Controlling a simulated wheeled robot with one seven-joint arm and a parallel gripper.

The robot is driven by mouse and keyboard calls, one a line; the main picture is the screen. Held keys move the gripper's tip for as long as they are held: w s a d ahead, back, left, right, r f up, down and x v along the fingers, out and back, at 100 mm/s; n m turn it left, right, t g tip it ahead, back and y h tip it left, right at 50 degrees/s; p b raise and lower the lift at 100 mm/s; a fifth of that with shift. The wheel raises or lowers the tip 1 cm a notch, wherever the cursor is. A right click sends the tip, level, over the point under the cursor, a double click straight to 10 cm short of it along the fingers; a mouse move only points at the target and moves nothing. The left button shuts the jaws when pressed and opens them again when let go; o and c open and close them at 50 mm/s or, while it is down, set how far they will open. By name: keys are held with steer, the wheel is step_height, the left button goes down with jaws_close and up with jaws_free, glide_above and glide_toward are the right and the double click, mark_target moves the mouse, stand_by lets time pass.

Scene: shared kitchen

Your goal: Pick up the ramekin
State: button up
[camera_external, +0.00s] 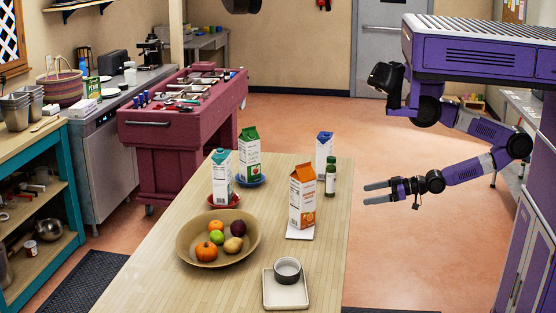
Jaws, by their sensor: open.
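The ramekin (288,271) is a small round dish, dark outside and light inside. It sits upright on a square cream plate (285,294) near the front of the wooden table (195,285). My gripper (366,193) is open and empty, its two grey fingers pointing left. In the picture it is above and to the right of the ramekin, just beyond the table's right edge and apart from everything.
A bowl of fruit (185,250) is left of the ramekin. An orange-topped carton (302,200) stands behind it, with a green bottle (330,175), a white carton (323,150) and two cartons (221,180) (249,153) farther back. The table's front right is clear.

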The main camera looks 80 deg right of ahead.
steer(key=shift+c, duration=0.4)
steer(key=shift+c, duration=0.8)
